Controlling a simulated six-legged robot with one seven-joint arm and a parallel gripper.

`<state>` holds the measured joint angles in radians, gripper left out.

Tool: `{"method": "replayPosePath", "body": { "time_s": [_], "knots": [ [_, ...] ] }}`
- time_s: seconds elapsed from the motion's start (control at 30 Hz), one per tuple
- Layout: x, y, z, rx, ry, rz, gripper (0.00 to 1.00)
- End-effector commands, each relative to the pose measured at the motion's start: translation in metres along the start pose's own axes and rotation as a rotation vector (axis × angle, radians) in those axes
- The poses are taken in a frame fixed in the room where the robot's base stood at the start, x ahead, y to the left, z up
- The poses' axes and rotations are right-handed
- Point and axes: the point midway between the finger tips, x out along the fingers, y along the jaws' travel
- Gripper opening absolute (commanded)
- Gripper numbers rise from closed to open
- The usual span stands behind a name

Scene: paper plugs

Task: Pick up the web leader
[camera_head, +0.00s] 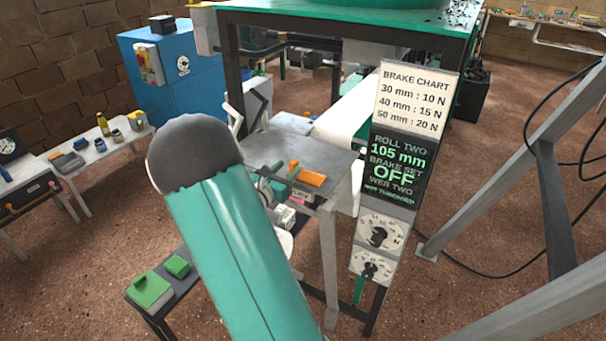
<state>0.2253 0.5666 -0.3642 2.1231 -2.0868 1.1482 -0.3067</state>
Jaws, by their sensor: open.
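A wide white paper web (348,117) slopes down from under the large green-topped machine, left of the sign panel. I cannot tell for sure which part is the web leader.
The sign panel (402,150) reads roll two 105 mm, brake set off, web two not threaded. Two dials (379,232) sit below. Green blocks (150,289) lie on a low dark stand. Grey beams (490,165) cross the right side.

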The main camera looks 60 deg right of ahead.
Motion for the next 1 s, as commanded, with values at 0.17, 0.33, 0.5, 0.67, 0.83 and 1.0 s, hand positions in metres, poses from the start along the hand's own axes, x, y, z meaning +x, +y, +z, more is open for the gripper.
{"method": "replayPosePath", "body": {
  "time_s": [0.17,0.33,0.5,0.67,0.83,1.0],
  "knots": [
    [0.029,0.001,-0.001,0.0,-0.001,-0.003,0.44],
    [0.04,0.002,0.0,0.001,0.0,0.001,0.44],
    [0.04,0.002,0.0,0.001,0.0,0.001,0.44],
    [0.039,0.002,0.0,0.001,0.0,0.001,0.14],
    [0.039,0.002,0.0,0.001,0.0,0.001,0.0],
    [0.039,0.002,0.0,0.001,-0.001,0.0,0.0]
  ]
}}
